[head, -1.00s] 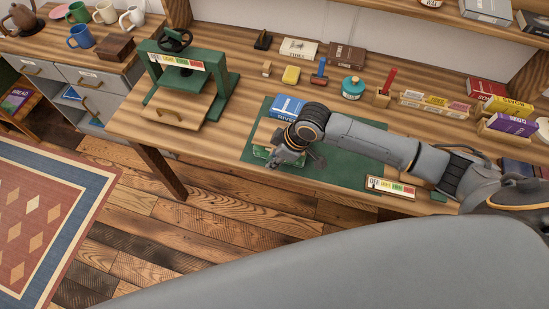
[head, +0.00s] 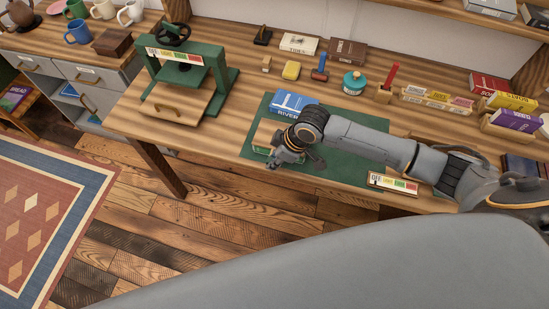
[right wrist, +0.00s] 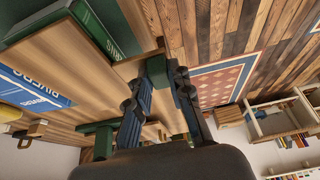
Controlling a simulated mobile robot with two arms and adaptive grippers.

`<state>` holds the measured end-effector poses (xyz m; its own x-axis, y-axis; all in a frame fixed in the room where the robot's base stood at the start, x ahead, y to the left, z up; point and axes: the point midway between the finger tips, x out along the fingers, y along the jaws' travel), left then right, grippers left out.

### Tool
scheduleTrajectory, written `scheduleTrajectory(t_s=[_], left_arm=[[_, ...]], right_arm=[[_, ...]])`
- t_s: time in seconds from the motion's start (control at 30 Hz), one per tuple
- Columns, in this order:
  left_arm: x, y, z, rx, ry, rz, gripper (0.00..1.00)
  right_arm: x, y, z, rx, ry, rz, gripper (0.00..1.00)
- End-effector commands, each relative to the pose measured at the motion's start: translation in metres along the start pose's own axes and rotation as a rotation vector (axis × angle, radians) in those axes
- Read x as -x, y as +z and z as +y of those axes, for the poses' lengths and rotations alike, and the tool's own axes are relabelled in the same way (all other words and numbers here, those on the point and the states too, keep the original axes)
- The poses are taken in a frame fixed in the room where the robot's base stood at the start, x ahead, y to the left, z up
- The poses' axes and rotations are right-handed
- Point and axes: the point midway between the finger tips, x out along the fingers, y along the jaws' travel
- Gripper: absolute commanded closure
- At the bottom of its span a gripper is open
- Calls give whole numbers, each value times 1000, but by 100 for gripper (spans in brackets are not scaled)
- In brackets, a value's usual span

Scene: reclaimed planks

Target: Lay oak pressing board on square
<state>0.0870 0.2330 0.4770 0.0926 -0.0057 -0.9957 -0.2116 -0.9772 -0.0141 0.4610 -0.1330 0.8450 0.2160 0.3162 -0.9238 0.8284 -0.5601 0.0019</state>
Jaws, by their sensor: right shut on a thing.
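My right gripper (head: 280,160) is shut on the pale oak board (head: 264,134), low over the green mat near the table's front edge. My arm hides much of the board in the head view. My left gripper is not in view.
A blue book (head: 293,102) lies just behind the board on the green mat (head: 345,145). A green press (head: 221,75) stands at the left. A coloured gauge strip (head: 392,184) lies at front right. Tools and a teal jar (head: 354,82) line the back.

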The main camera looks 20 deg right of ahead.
Motion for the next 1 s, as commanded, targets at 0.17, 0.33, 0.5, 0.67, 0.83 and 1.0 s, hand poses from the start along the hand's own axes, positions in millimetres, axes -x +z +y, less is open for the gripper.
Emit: scheduleTrajectory(t_s=[0.17, 0.33, 0.5, 0.67, 0.83, 1.0], left_arm=[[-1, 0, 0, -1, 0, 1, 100], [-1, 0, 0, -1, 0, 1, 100], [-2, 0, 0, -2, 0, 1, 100], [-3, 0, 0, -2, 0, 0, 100], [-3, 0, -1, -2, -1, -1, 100], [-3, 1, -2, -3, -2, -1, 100]], right_arm=[[-2, 0, 0, 0, 0, 1, 100], [-4, 2, 0, 0, 0, 1, 100], [-7, 2, 0, 0, 0, 1, 100], [-9, 3, 0, 0, 0, 1, 100], [-10, 4, 0, 0, 0, 1, 66], [-10, 4, 0, 0, 0, 0, 54]])
